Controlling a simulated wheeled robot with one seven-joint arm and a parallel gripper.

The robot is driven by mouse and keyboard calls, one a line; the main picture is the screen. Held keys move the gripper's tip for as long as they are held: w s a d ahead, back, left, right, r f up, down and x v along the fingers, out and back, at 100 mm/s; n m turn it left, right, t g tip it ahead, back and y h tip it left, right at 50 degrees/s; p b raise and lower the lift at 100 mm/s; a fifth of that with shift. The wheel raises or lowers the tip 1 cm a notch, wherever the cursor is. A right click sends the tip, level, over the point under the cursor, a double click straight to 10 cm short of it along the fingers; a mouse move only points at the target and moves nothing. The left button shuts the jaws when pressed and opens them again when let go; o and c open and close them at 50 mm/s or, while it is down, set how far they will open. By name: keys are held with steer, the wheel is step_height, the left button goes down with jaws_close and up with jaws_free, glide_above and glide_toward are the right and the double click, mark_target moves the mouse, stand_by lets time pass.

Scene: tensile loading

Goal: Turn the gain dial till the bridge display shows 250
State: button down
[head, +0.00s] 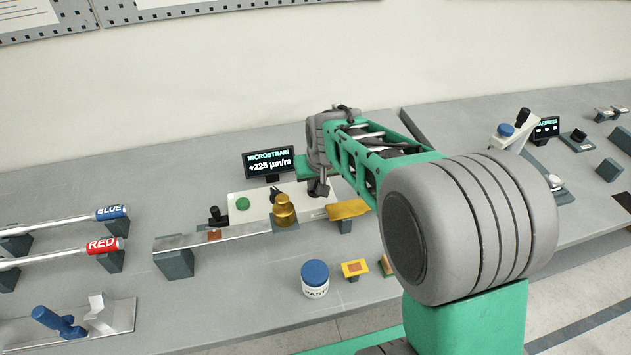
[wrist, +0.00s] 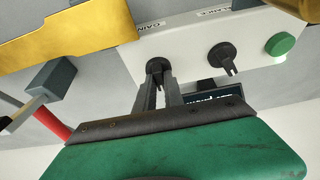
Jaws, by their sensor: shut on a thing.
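The bridge display (head: 268,167) stands at the back of the bench in the head view and reads "MICROSTRAIN +225 µm/m". In front of it is the pale bridge box (head: 237,216). In the wrist view the box carries the black gain dial (wrist: 157,65), beside the label "GAIN". A second black knob (wrist: 221,55) and a green button (wrist: 281,44) are to its right. My gripper (wrist: 159,86) is shut on the gain dial. In the head view the gain dial is hidden behind my gripper and wrist.
A brass weight (head: 285,211) and a yellow piece (head: 348,209) are close in front of the box, along a metal beam (head: 215,238). A blue-capped jar (head: 315,279) stands nearer. Blue-marked (head: 110,213) and red-marked (head: 103,246) rods lie at left.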

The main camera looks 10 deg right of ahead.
steer(key=shift+a+f+m+h+b, duration=0.2)
steer(key=shift+m+h+b, duration=0.2)
steer(key=shift+m+b, duration=0.55)
steer(key=shift+m+h, duration=0.3)
steer(key=shift+m, duration=0.55)
steer(key=shift+r+m, duration=0.2)
steer(key=shift+m, duration=0.5)
steer(key=shift+h, duration=0.3)
steer(key=c, duration=1.4)
jaws_free()
steer(key=shift+c, duration=0.2)
